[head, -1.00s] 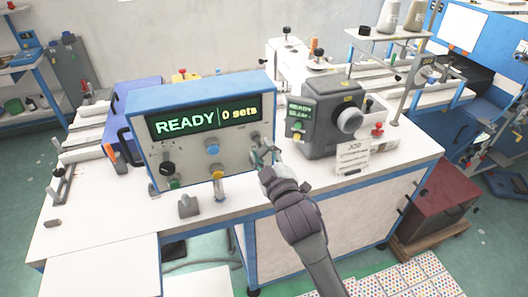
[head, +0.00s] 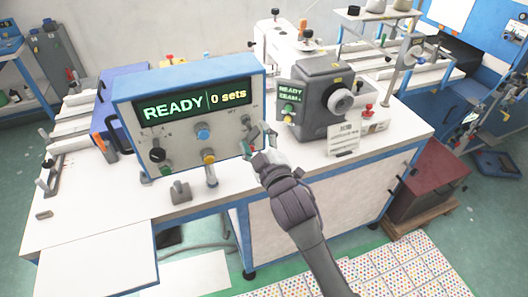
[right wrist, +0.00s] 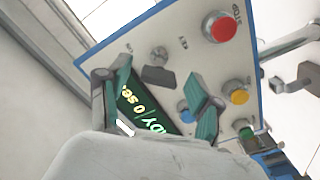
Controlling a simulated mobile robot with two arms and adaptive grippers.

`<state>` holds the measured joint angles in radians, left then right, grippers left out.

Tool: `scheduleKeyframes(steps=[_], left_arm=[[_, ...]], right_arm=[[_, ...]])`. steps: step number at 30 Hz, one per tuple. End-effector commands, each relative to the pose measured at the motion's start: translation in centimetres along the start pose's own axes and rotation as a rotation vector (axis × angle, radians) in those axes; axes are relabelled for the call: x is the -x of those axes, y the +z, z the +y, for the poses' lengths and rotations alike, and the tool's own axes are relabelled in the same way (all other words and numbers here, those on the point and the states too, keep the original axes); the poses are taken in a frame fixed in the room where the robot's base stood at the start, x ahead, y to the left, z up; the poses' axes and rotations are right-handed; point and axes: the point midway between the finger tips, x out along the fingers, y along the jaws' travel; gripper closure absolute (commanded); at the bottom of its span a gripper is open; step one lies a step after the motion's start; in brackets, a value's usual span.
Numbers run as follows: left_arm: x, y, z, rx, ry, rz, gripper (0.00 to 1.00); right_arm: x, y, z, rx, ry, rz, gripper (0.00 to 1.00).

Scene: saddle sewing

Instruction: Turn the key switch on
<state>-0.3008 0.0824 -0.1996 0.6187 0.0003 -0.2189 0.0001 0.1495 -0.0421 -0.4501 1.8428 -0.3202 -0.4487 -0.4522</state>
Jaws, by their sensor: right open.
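The control box (head: 185,152) has a blue frame, a grey front and a display (head: 195,101) reading "READY" and "0 sets". In the right wrist view, a round metal key switch (right wrist: 158,54) sits by the label "KEY", with a dark grey key handle (right wrist: 158,77) standing out from it. My right gripper (head: 258,141) is at the right part of the box front. In the wrist view its teal fingertips (right wrist: 161,76) are spread on both sides of the key handle, apart from it. My left gripper is out of view.
In the wrist view, a red stop button (right wrist: 220,27), a yellow button (right wrist: 239,97) and a blue knob (right wrist: 187,113) are near the key. A grey machine (head: 322,100) stands right of the box.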

Motion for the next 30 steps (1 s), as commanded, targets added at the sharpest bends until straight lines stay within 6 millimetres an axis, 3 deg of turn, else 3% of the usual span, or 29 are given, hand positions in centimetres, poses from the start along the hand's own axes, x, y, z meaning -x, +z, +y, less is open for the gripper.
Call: scheduleKeyframes(steps=[9,15,21,30], left_arm=[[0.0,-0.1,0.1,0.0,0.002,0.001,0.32],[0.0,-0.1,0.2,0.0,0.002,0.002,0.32],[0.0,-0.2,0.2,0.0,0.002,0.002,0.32],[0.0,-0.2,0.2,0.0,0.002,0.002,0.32]], right_arm=[[6.7,0.1,-0.1,0.0,-0.003,-0.003,0.35],[9.8,0.1,-0.1,-0.001,-0.003,-0.003,0.35],[10.9,0.1,-0.1,-0.001,-0.001,-0.001,0.35],[10.9,0.0,-0.1,-0.001,-0.001,-0.001,0.35]])
